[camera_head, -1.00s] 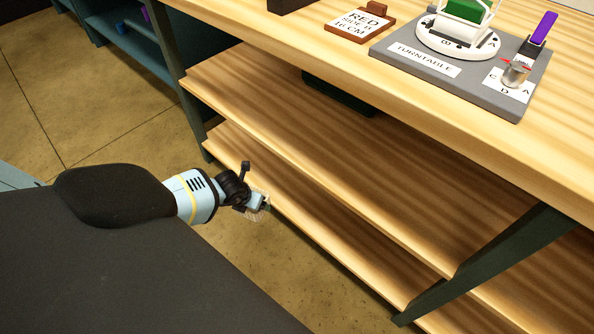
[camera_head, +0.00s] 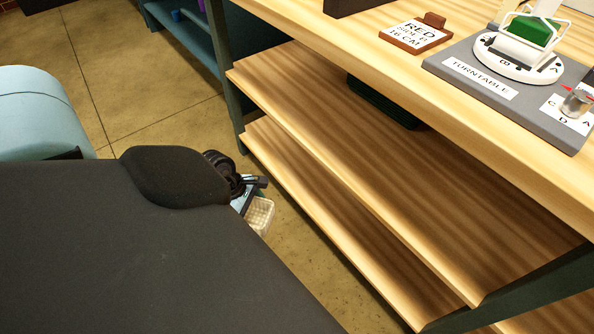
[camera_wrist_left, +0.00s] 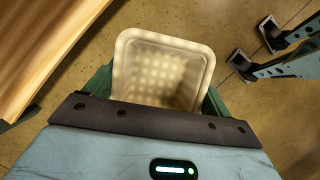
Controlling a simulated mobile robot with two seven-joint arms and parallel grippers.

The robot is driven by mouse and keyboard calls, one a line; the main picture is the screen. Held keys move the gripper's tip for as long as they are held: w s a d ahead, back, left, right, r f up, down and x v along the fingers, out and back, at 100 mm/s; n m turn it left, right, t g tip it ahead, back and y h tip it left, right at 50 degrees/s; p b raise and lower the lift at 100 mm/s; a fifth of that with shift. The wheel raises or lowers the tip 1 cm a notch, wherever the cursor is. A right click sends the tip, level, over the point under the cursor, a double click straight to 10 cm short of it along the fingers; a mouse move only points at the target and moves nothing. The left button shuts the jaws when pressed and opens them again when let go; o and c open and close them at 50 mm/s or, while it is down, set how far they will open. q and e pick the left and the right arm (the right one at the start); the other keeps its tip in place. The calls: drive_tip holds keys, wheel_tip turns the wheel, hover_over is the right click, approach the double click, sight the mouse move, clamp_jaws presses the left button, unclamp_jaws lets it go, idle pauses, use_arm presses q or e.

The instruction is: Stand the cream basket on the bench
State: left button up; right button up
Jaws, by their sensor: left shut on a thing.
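The cream basket (camera_head: 260,214) is a small open box with see-through-looking walls. In the head view it hangs below my left gripper (camera_head: 256,184), in front of the lower shelf and above the floor. In the left wrist view the basket (camera_wrist_left: 163,72) shows its open top and empty, dotted inside. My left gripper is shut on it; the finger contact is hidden. The bench (camera_head: 400,62) has its wooden top higher up and to the right, apart from the basket.
A turntable (camera_head: 522,68) on a grey base and a red label stand (camera_head: 416,35) occupy the bench top. Two wooden shelves (camera_head: 330,135) lie below it. A dark green container (camera_head: 388,105) sits under the top. Bare floor (camera_head: 90,65) lies to the left.

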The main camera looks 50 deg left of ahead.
use_arm(q)
drive_tip(key=s+d+r+m+g, duration=0.2)
drive_tip(key=d+r+m+g, duration=0.3)
drive_tip(key=d+r+m, duration=0.7)
drive_tip(key=w+d+r+m+g+y, duration=0.1)
drive_tip(key=w+d+r+m, duration=0.3)
drive_tip(key=r, duration=0.5)
drive_tip(key=w+d+r+m+g+y, duration=0.1)
drive_tip(key=w+d+r+m+y, duration=0.2)
drive_tip(key=w+r+m, duration=0.3)
wheel_tip(320, 180, up, 4)
drive_tip(key=shift+d+r+m, duration=0.1)
drive_tip(key=shift+d+m, duration=0.6)
drive_tip(key=shift+m, duration=0.3)
